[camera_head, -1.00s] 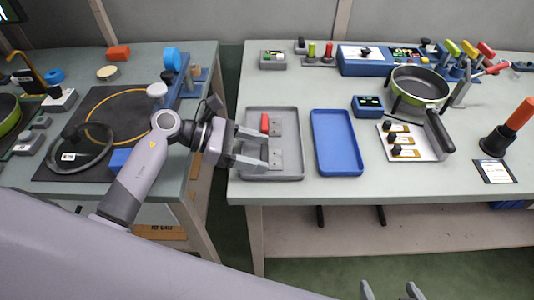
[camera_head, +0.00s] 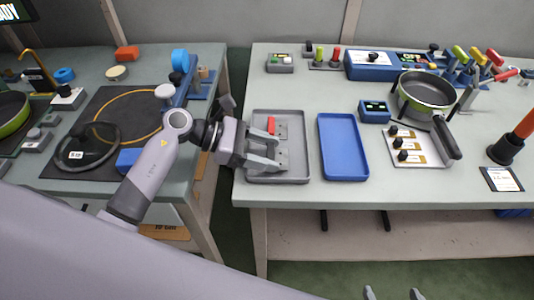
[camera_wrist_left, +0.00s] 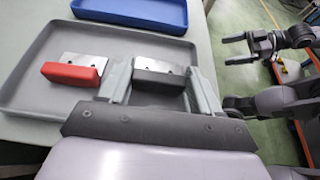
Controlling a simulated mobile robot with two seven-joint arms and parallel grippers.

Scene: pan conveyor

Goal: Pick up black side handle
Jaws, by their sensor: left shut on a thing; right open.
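The black side handle (camera_wrist_left: 158,77), a black grip with a grey metal bracket, lies between the two fingers of my left gripper (camera_wrist_left: 160,85) in the left wrist view. The fingers are shut on its ends. It is at the grey tray (camera_head: 300,178); I cannot tell whether it touches the tray floor. In the head view my left gripper (camera_head: 279,153) largely hides the black grip. A red side handle (camera_wrist_left: 72,75) lies beside it in the tray, also visible in the head view (camera_head: 271,125). My right gripper (camera_wrist_left: 236,49) is open and empty, away from the table.
A blue tray (camera_head: 342,147) stands right of the grey tray. A pan (camera_head: 427,90) with a black long handle (camera_head: 447,138) is on a stand further right. A small blue box (camera_head: 374,111) sits between. The table's front edge (camera_head: 400,205) is close to the grey tray.

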